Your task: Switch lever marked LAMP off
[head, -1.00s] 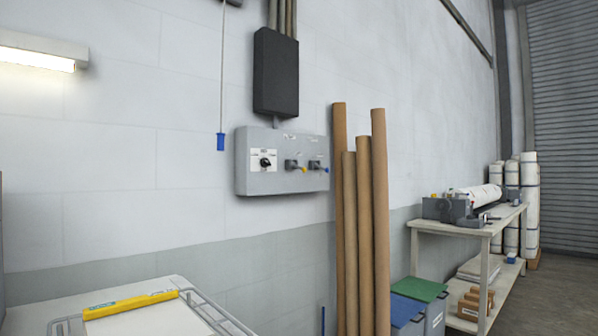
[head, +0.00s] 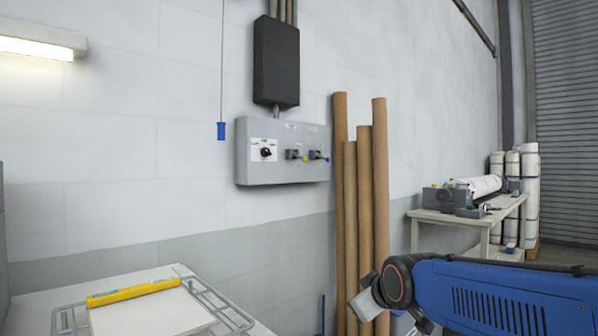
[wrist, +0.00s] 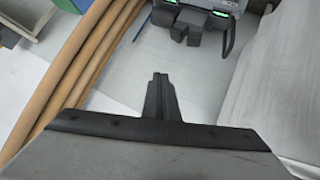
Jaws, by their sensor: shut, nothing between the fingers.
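A grey control box (head: 250,172) hangs on the wall in the head view. It carries a black rotary knob on a white plate (head: 265,151) and, to the right, a lever with a yellow end (head: 296,155) and a lever with a blue end (head: 319,155). The labels are too small to read, so I cannot tell which is marked LAMP. A wall lamp (head: 36,45) at the upper left is lit. My gripper (wrist: 160,80) is shut and empty in the wrist view, pointing down past the tubes, apart from the box.
Tall brown tubes (head: 365,200) lean on the wall right of the box. A blue-ended pull cord (head: 221,131) hangs left of it. A table with a yellow bar (head: 135,292) stands below left. A workbench (head: 478,218) is at right.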

